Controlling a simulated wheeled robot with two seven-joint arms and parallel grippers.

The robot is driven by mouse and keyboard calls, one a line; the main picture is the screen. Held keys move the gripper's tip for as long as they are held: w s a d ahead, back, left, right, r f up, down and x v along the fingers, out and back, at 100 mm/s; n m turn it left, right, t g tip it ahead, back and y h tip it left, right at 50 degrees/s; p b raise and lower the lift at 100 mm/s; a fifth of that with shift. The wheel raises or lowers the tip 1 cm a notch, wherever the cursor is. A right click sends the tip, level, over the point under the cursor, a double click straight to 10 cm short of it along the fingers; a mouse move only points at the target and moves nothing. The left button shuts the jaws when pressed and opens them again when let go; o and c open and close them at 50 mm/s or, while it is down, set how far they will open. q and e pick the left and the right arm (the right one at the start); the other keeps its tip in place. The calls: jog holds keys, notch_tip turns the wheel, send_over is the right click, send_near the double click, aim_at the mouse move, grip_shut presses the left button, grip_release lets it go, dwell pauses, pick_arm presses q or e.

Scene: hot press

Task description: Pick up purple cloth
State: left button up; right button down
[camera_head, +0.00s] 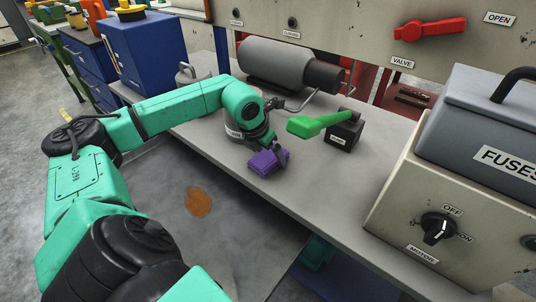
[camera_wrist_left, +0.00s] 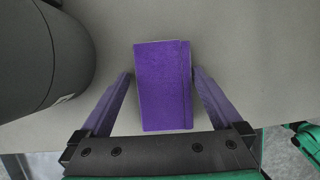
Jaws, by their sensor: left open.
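The purple cloth (camera_head: 265,164) lies folded on the grey workbench (camera_head: 330,200), near its front edge. In the left wrist view the cloth (camera_wrist_left: 163,85) shows as a folded rectangle between my left gripper's two fingers, with a gap on each side. My left gripper (camera_head: 276,158) is over the cloth and open; its fingers also show in the left wrist view (camera_wrist_left: 162,100). In the head view the gripper partly hides the cloth. My right gripper is not in view.
A grey can (camera_head: 240,130) stands close behind the cloth, and its dark side fills the left of the wrist view. A green lever (camera_head: 318,124) on a dark block is to the right. The fuse box (camera_head: 485,130) stands at the far right. Bare bench lies between.

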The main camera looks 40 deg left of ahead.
aim_at(270, 154)
pick_arm(q)
jog(key=shift+s+r, duration=0.1)
jog(key=shift+f, duration=0.2)
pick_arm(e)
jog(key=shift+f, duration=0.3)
